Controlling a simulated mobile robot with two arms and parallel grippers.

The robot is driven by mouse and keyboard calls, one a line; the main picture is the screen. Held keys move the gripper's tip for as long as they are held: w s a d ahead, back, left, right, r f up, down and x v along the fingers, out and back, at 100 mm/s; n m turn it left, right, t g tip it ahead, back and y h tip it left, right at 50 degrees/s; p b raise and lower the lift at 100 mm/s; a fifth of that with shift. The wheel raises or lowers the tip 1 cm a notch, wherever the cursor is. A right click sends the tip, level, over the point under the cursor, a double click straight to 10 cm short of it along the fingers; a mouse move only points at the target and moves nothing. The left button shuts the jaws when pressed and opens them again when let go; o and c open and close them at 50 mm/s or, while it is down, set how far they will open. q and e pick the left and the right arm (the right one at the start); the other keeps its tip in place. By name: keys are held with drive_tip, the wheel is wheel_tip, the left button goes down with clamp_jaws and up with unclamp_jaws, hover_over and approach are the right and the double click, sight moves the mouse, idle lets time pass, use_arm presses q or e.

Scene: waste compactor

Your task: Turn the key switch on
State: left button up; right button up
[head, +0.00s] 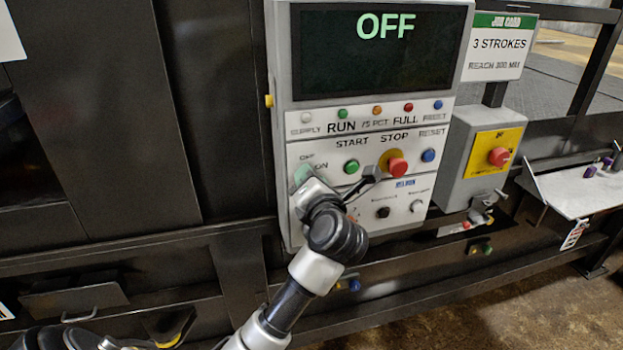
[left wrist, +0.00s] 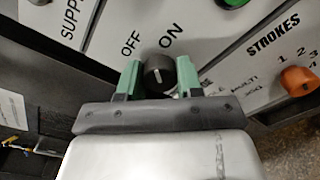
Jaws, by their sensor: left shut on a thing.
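The key switch (left wrist: 158,74) is a round black knob with a short pale mark, on the panel just below the OFF and ON labels in the left wrist view. My left gripper (left wrist: 158,82) has its green fingers on either side of the knob and is shut on it. In the head view my left gripper (head: 304,176) is at the left side of the control panel (head: 292,118), covering the switch. Which label the pale mark points to is hard to tell. The screen (head: 376,52) reads OFF in green. My right gripper is not in view.
To the right of the switch are the green start button (head: 351,167), the red stop button (head: 398,167) and the blue reset button (head: 428,155). An orange strokes knob (left wrist: 297,81) is at lower right. A grey box with a red button (head: 499,157) stands right of the panel.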

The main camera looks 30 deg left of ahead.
use_arm(q)
drive_tip(key=shift+m, duration=2.2)
drive_tip(key=o, duration=0.9)
drive_tip(key=shift+d, duration=0.1)
drive_tip(key=b+v, duration=0.4)
drive_tip(key=v, duration=0.6)
drive_tip(key=shift+s+d, duration=0.2)
drive_tip(key=shift+d, duration=0.15)
